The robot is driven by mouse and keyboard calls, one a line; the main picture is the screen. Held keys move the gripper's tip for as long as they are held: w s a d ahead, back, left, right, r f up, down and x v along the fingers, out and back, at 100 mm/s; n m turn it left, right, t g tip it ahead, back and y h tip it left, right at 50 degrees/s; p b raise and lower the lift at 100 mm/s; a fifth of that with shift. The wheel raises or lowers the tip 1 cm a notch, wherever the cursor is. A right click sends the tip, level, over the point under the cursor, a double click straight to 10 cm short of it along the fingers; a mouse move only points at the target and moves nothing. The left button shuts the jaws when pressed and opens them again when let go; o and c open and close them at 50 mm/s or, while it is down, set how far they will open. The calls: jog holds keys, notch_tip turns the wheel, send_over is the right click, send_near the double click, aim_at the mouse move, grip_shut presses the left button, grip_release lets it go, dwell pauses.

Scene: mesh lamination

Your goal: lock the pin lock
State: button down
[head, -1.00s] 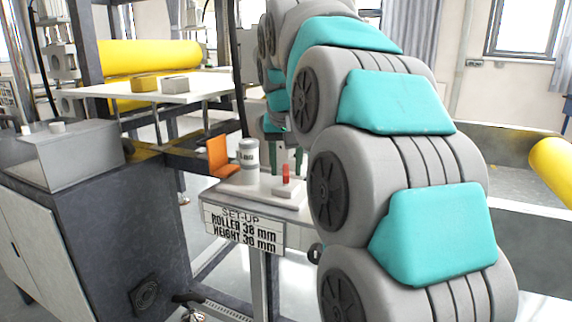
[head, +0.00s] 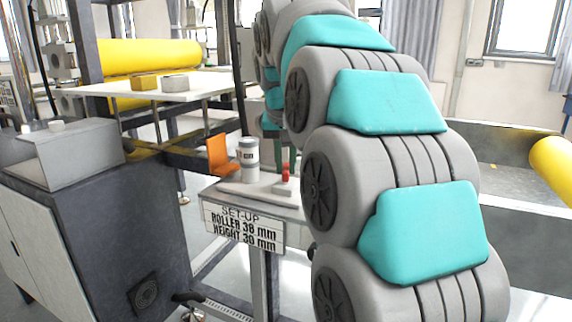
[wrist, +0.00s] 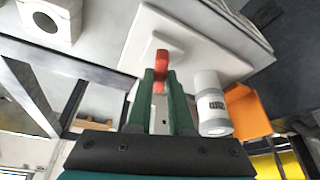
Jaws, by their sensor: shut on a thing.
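The red pin (wrist: 163,62) of the pin lock stands on a pale block on the white plate (wrist: 192,42). It also shows in the head view (head: 286,171). My gripper (wrist: 160,76) has dark green fingers, and their tips are closed around the red pin. In the head view a green finger (head: 284,158) shows just behind and above the pin, with the rest of the gripper hidden by my arm. The pin's lower end and any hole it sits in are hidden.
A white-grey labelled cylinder (head: 249,160) and an orange plate (head: 218,156) stand left of the pin. A sign (head: 243,228) below reads roller 38 mm, height 30 mm. A dark cabinet (head: 100,215) is at left. Yellow rollers (head: 150,55) are behind.

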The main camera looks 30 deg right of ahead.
jog(key=shift+w+f+m+h+b, duration=0.15)
jog(key=shift+m+h+b, duration=0.35)
jog(key=shift+m, duration=0.5)
jog(key=shift+a+m+g, duration=0.1)
jog(key=shift+m+g, duration=0.4)
jog(key=shift+m, duration=0.8)
jog(key=c, duration=0.8)
grip_release()
jog(key=shift+r, duration=0.2)
